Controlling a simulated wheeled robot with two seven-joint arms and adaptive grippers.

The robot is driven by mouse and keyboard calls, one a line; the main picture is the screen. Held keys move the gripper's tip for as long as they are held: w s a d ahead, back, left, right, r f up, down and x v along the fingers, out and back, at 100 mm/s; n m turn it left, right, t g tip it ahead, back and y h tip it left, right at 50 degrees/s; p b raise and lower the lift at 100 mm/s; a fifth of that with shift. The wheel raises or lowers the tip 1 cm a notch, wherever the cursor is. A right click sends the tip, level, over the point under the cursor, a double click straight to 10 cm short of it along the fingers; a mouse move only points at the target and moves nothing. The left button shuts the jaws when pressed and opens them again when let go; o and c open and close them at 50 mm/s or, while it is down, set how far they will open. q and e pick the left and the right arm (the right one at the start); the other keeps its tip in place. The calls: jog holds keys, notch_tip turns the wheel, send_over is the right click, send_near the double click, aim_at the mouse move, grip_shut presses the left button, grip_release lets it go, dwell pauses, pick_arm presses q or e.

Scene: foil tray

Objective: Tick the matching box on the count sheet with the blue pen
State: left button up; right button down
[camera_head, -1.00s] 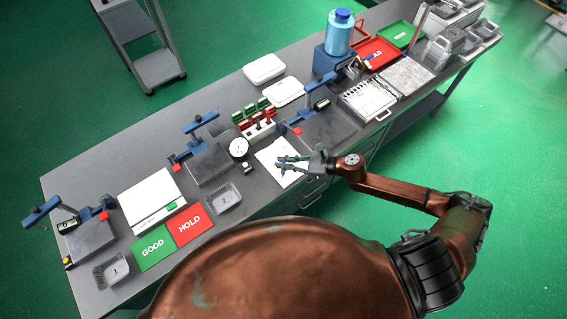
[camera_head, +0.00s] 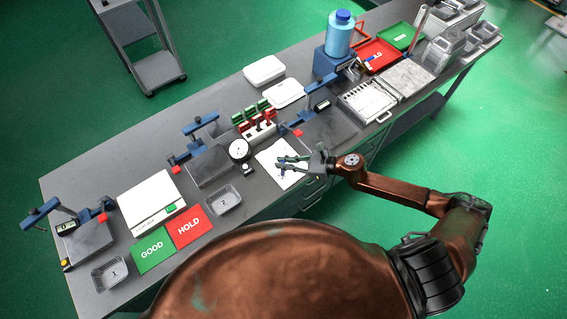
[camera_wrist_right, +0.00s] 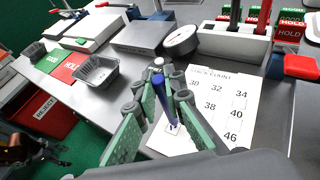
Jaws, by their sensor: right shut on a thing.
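The white count sheet (camera_head: 268,158) lies flat on the grey bench. In the right wrist view the count sheet (camera_wrist_right: 222,98) shows printed numbers such as 30, 32, 34, 38, 40 and 46, with small boxes near some of them. My right gripper (camera_head: 283,165) is over the sheet. In the right wrist view its green-padded fingers (camera_wrist_right: 155,105) are shut on the blue pen (camera_wrist_right: 163,99). The pen slants down with its lower end at or just above a small box near the sheet's lower left; I cannot tell whether it touches. My left gripper is not in view.
A round dial gauge (camera_head: 239,149) stands left of the sheet. A grey gauge stand base (camera_head: 325,130) is to the right. Green GOOD (camera_head: 152,251) and red HOLD (camera_head: 188,226) mats lie at left.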

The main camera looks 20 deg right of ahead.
jog(key=shift+w, duration=0.1)
dwell(0.3)
jog(key=shift+r+p, duration=2.2)
jog(key=shift+r, duration=0.85)
jog(key=shift+a, duration=0.1)
